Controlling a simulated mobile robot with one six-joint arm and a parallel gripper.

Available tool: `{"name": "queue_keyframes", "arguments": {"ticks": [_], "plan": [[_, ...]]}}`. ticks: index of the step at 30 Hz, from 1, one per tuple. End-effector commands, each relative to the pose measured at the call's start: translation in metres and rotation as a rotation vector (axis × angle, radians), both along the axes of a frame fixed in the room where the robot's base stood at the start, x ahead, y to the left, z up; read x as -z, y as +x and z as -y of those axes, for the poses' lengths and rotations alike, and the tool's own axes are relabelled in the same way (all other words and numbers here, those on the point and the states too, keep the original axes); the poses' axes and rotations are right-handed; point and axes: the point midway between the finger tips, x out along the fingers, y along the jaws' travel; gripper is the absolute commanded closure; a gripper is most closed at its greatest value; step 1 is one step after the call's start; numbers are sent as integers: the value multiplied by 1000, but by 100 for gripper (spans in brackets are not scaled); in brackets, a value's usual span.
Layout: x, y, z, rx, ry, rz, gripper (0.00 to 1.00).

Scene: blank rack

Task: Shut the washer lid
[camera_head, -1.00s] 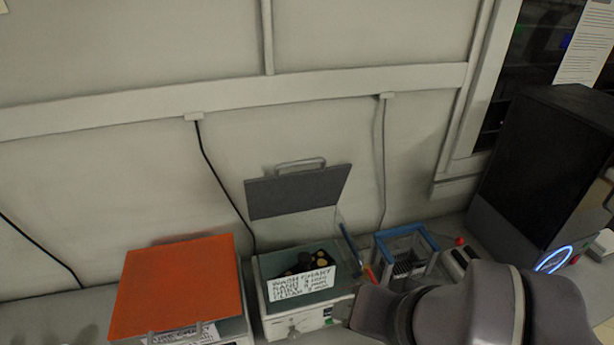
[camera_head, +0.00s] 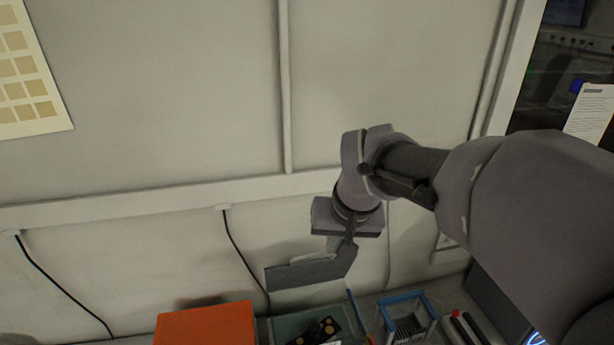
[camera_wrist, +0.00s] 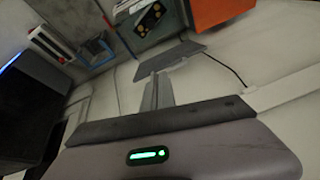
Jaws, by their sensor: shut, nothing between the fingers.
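The washer (camera_head: 284,325) is a box with a teal interior holding dark parts with gold ends. Its grey lid (camera_head: 300,276) stands raised behind the opening, near the wall. In the wrist view the lid (camera_wrist: 168,61) lies just beyond my fingertips. My gripper (camera_head: 348,246) is shut and empty, at the upper right of the lid, and it covers part of the lid's top edge and handle. The closed fingers also show in the wrist view (camera_wrist: 158,88). I cannot tell whether they touch the lid.
An orange-topped box (camera_head: 207,325) stands left of the washer. A blue-framed rack (camera_head: 405,316) stands to its right, with a small red-topped device (camera_head: 462,325) beyond. The wall (camera_head: 160,150) is close behind, with a hanging black cable (camera_head: 240,255).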

Motion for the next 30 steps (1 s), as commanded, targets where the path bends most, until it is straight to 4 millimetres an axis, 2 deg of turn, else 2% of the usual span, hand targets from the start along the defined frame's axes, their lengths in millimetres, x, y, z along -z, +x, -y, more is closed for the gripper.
{"name": "queue_keyframes", "arguments": {"ticks": [1, 3, 7, 14, 25, 30], "plan": [[-34, 30, -12, -49, -29, -19, 100], [-37, 63, -26, -109, -65, -31, 100], [-29, 98, -43, -177, -106, -41, 100], [2, 112, -49, -194, -117, -47, 100], [77, 136, -53, -193, -116, -47, 100], [91, 114, -49, -193, -116, -45, 100]]}}
